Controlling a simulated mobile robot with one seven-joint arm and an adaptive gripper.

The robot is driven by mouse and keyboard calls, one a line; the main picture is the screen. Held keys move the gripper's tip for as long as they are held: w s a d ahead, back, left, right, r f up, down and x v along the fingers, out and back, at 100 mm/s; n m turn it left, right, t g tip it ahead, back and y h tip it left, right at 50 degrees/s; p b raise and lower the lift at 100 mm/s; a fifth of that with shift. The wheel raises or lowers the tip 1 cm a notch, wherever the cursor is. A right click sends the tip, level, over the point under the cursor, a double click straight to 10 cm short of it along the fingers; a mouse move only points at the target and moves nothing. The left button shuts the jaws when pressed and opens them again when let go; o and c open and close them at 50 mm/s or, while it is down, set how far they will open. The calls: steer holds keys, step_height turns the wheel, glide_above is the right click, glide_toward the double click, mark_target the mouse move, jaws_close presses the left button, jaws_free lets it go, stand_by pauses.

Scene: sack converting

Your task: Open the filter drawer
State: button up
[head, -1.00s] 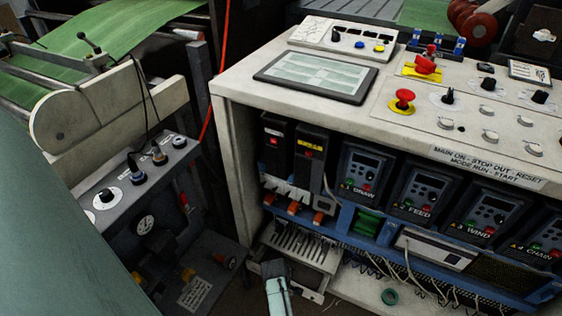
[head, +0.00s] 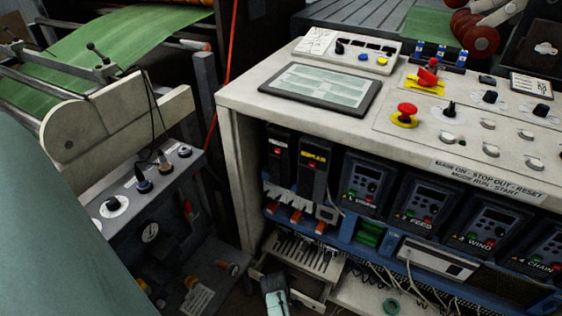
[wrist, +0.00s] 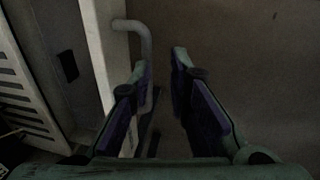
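The filter drawer (head: 313,258) is the pale, slotted unit low in the control cabinet, below the two dark modules. Its slotted top and front edge show in the head view; the wrist view shows its slots (wrist: 22,95) and pale front (wrist: 100,50) at left. A pale bar handle (wrist: 147,38) stands out from that front. My gripper (wrist: 162,62) is open, with its fingers on either side of the handle's line. The left finger covers part of the handle; I cannot tell if it touches. In the head view my gripper (head: 277,303) is at the bottom edge, its fingertips hard to see.
The pale cabinet (head: 233,165) has a control panel top with a red stop button (head: 407,111) and several drives below. A grey switch box (head: 150,190) stands at left. Brown floor (wrist: 250,60) is clear.

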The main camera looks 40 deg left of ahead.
step_height(320, 180, up, 12)
steer(key=s+p, duration=0.2)
steer(key=p, duration=0.6)
steer(key=shift+d, duration=0.25)
stand_by(0.4)
steer(key=shift+r, duration=0.1)
stand_by(0.3)
step_height(320, 180, up, 12)
steer(key=s, duration=0.2)
steer(key=shift+s+d, duration=0.15)
steer(key=shift+d, duration=0.15)
steer(key=w+f+b, duration=0.2)
steer(key=f+b, duration=0.5)
steer(key=f, duration=0.5)
steer(key=w+a+f+b, duration=0.1)
steer(key=w+f+b, duration=0.2)
steer(key=f, duration=0.9)
steer(key=b, duration=0.3)
steer(key=shift+w+a+f+b, duration=0.2)
steer(key=shift+w+a+b, duration=0.05)
steer(key=shift+w+b, duration=0.15)
steer(key=shift+c, duration=0.3)
